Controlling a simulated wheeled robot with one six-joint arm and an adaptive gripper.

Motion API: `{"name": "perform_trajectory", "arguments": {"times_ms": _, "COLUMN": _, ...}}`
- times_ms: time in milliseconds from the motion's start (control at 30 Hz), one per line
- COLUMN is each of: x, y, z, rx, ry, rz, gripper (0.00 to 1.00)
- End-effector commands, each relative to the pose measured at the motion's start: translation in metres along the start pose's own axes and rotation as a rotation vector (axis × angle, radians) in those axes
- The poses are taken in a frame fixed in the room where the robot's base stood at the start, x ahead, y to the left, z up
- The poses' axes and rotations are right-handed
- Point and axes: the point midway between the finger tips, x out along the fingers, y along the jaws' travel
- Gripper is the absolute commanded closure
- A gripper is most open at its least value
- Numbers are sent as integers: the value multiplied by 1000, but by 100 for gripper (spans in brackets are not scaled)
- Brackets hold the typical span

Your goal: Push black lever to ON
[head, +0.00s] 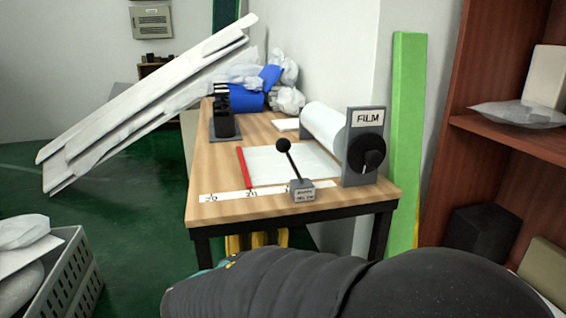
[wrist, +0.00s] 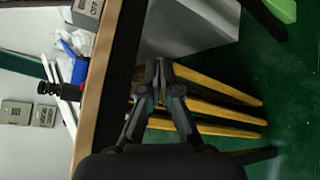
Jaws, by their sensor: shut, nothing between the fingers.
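The black lever (head: 283,146) has a ball knob on a thin rod. It rises from a small grey base (head: 302,191) with a white label at the front edge of the wooden table, and leans left and away. In the wrist view a grey labelled block (wrist: 88,10), which looks like this base, shows at the top left; the knob is not clear there. My gripper (wrist: 158,66) is shut with its fingertips together and empty. It is beside the table's edge, apart from the lever. In the head view my dark arm crosses the bottom and the fingers are mostly hidden.
The wooden table (head: 225,211) also holds a film roll (head: 324,128), a FILM panel with a black knob (head: 367,153), a red bar (head: 244,168) and a black holder (head: 223,115). Yellow bars (wrist: 215,109) lie below it. A grey crate (head: 72,285) stands at lower left.

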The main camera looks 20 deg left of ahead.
Motion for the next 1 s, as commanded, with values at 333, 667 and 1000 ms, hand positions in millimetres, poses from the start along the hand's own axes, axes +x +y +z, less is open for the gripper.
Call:
{"name": "perform_trajectory", "arguments": {"times_ms": 333, "x": -25, "y": 110, "z": -19, "rx": 29, "ry": -35, "rz": 446, "gripper": 100}}
{"name": "perform_trajectory", "arguments": {"times_ms": 667, "x": -45, "y": 148, "z": -8, "rx": 96, "ry": -63, "rz": 616, "gripper": 100}}
{"name": "perform_trajectory", "arguments": {"times_ms": 1000, "x": -44, "y": 147, "z": -8, "rx": 104, "ry": -61, "rz": 613, "gripper": 100}}
